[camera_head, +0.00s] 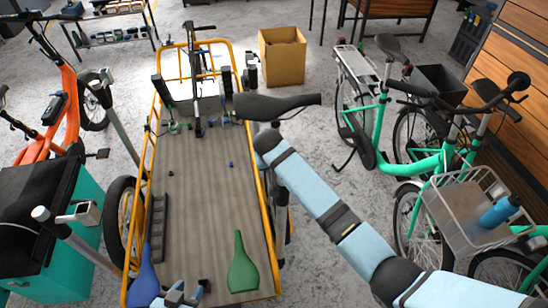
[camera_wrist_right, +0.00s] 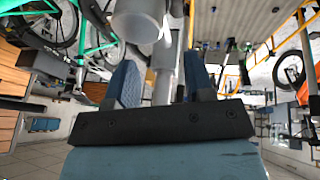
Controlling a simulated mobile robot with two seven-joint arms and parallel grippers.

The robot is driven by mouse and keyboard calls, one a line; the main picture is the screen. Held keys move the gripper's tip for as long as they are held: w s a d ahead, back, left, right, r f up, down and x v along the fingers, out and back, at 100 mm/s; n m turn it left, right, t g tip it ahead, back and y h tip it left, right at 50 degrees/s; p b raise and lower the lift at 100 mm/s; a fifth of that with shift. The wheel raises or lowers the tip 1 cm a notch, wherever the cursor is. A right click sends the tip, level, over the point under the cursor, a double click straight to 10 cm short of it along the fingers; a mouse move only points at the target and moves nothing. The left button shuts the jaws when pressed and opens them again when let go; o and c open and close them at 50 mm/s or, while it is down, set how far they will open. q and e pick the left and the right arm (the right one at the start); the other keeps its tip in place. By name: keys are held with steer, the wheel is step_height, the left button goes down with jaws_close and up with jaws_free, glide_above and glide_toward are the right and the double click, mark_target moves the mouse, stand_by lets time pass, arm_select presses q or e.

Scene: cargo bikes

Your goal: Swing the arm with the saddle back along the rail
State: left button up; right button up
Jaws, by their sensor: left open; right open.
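A black saddle (camera_head: 275,105) sits on top of a post beside the right-hand yellow rail (camera_head: 268,205) of the cargo bed. My right arm reaches in from the lower right, its end just under the saddle; the gripper's fingertips are hidden there in the head view. In the right wrist view my right gripper (camera_wrist_right: 158,85) is open, with a blue finger on each side of a grey post (camera_wrist_right: 164,75). I cannot tell whether they touch it. My left gripper (camera_head: 184,295) is open at the bottom edge, partly cut off, between a blue saddle and a green saddle.
A cardboard box (camera_head: 283,56) stands behind. Green bikes (camera_head: 430,160) stand to the right, an orange bike (camera_head: 62,115) to the left. The bed's middle is mostly clear.

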steer(key=v, duration=0.5)
steer(key=shift+s+r, duration=0.15)
steer(key=shift+r, duration=0.2)
steer(key=s+f, duration=0.2)
steer(key=f, duration=0.1)
steer(key=s+d+f+y, duration=0.1)
steer(key=s+f, duration=0.1)
steer(key=s+d+f+y, duration=0.1)
steer(key=s+f, duration=0.1)
steer(key=f, duration=0.1)
steer(key=shift+d+f+n+t, duration=0.25)
steer(key=shift+f+n+t, duration=0.05)
steer(key=s+d+f+t+y, duration=0.1)
steer(key=s+d+t, duration=0.1)
steer(key=s+d, duration=0.3)
steer(key=s+d+f+t+y, duration=0.1)
steer(key=s+d, duration=0.3)
steer(key=s, duration=0.7)
steer(key=s+d+f+t, duration=0.2)
steer(key=s+d, duration=0.3)
steer(key=s, duration=0.4)
steer(key=shift+d+f+n+t+y, duration=0.3)
steer(key=shift+f+y, duration=0.1)
steer(key=shift+f, duration=0.3)
